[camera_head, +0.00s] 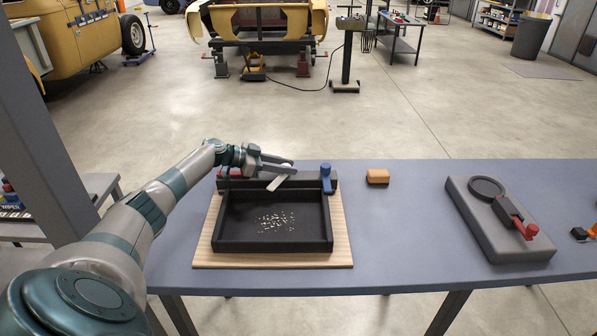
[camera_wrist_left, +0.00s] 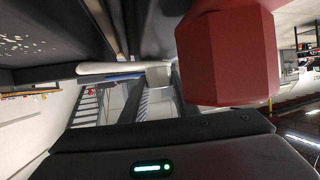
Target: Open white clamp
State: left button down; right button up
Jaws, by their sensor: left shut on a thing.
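The white clamp (camera_head: 279,183) is on the back wall of a black tray (camera_head: 272,246), at the middle, with its pale bar slanting. My left gripper (camera_head: 281,164) reaches in from the left and is shut on the white clamp's handle. In the left wrist view the white clamp (camera_wrist_left: 110,68) shows as a pale bar, with a pale end between my fingers (camera_wrist_left: 158,80). The exact grip is partly hidden by the fingers. My right gripper is not in view.
A red clamp (camera_wrist_left: 228,50) sits close beside my left gripper. A blue clamp (camera_head: 326,178) stands at the tray's back right corner. Small pale bits (camera_head: 277,221) lie in the tray, which rests on a wooden board (camera_head: 342,235). An orange block (camera_head: 378,176) and a grey fixture (camera_head: 490,225) are further right.

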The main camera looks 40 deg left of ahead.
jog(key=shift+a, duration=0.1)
pick_arm(q)
jog(key=c, duration=1.4)
grip_release()
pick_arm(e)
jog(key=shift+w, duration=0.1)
pick_arm(q)
jog(key=shift+s+a, duration=0.1)
jog(key=shift+s+a+r, duration=0.15)
jog(key=shift+s+a, duration=0.2)
jog(key=shift+s, duration=0.1)
jog(key=b+v, duration=0.1)
jog(key=v, duration=0.4)
jog(key=shift+s+a, duration=0.1)
jog(key=shift+s, duration=0.05)
jog(key=shift+b+v, duration=1.4)
jog(key=shift+v, duration=4)
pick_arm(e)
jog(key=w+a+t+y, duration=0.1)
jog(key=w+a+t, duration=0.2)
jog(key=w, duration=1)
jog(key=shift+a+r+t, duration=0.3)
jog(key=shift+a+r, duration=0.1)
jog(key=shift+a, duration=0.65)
pick_arm(q)
jog(key=shift+r, duration=0.2)
